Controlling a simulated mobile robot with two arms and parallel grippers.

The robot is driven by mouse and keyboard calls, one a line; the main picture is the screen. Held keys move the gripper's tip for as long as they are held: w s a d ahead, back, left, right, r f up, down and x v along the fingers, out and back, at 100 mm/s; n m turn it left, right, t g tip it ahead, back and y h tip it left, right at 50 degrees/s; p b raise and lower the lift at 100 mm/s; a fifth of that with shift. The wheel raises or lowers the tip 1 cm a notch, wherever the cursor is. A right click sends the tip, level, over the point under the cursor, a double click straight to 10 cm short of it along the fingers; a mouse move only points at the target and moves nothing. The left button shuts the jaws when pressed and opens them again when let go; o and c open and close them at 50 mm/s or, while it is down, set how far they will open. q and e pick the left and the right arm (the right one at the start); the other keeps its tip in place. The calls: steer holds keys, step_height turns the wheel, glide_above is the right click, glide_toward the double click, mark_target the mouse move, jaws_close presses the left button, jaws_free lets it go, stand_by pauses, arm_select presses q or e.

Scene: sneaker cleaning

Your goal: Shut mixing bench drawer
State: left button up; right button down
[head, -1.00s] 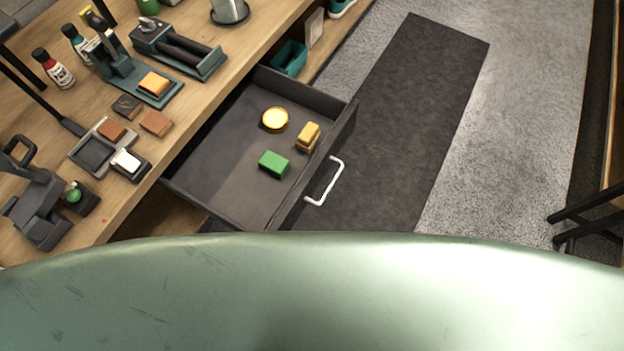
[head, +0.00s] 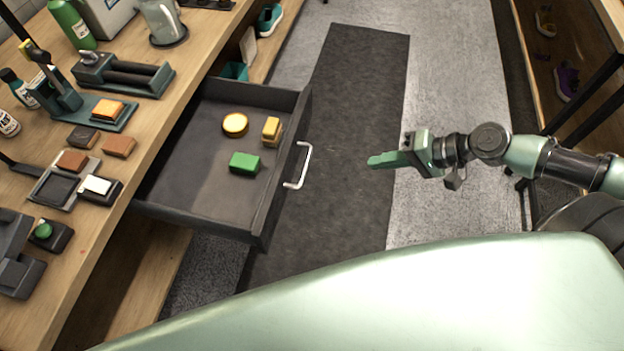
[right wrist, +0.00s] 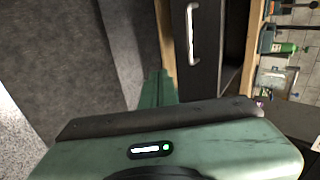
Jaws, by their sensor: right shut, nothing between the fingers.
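The mixing bench drawer (head: 185,212) is pulled well out of the wooden bench (head: 62,262). It is dark grey and holds a yellow round tin (head: 235,124), a yellow-brown block (head: 271,130) and a green block (head: 244,163). Its white bar handle (head: 300,166) is on the front panel, which also shows in the right wrist view (right wrist: 205,75). My right gripper (head: 370,162) is shut and empty, to the right of the handle and clear of it, pointing toward the drawer front. Its fingers (right wrist: 157,88) also show in the right wrist view. My left gripper is not in view.
A teal bin (head: 234,71) and a shoe (head: 268,18) sit on the lower shelf behind the drawer. A dark floor mat (head: 345,110) lies clear between drawer and gripper.

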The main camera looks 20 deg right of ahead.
steer(key=w+a+f, duration=0.2)
steer(key=w+a, duration=0.1)
steer(key=a, duration=0.3)
steer(key=w+a+f, duration=0.1)
steer(key=w+a, duration=0.1)
steer(key=a, duration=0.4)
steer(key=shift+w+f+y, duration=0.4)
steer(key=shift+a, duration=0.1)
